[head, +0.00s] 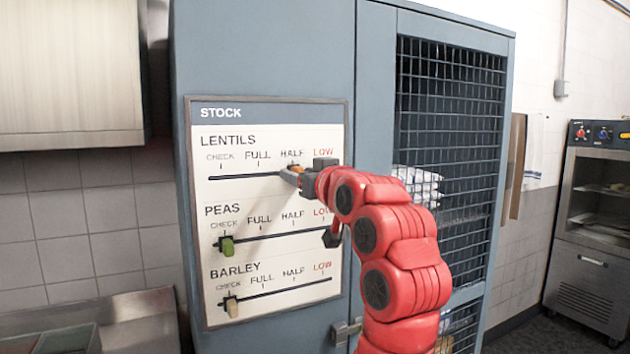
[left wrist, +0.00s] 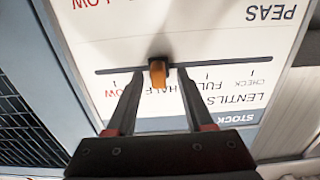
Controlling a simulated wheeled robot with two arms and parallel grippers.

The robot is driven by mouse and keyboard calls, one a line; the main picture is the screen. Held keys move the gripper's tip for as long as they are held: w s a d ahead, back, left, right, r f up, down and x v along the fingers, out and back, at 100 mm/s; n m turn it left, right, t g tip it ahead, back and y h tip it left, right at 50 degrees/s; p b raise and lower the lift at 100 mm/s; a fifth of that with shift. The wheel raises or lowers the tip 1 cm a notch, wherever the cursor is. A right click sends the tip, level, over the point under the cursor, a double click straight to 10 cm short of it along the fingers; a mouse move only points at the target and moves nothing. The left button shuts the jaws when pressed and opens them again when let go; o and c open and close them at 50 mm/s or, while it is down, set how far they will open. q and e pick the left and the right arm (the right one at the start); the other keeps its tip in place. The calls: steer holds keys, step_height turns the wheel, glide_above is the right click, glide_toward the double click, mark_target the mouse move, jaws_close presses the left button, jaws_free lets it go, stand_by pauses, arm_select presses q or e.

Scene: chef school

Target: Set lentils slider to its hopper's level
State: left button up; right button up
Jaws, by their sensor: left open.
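The STOCK board (head: 270,113) on the blue-grey cabinet has three slider rows, each marked CHECK, FULL, HALF, LOW. The lentils slider (head: 296,168) is an orange knob in the top row, close to the HALF mark. It also shows in the left wrist view (left wrist: 158,75), where the board appears upside down. My left gripper (head: 294,178) is at the lentils track, partly covering it. In the left wrist view its open fingers (left wrist: 159,78) stand on either side of the orange knob, with a gap to each side. No lentils hopper level can be read. My right gripper is not in view.
The green peas slider (head: 227,245) and tan barley slider (head: 231,306) sit near CHECK. A mesh door (head: 450,120) with white bags (head: 420,186) behind it is right of the board. A metal counter (head: 140,318) is at lower left.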

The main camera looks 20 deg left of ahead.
arm_select(q)
steer(key=b+v, duration=0.3)
steer(key=v, duration=1.4)
steer(key=shift+b, duration=0.3)
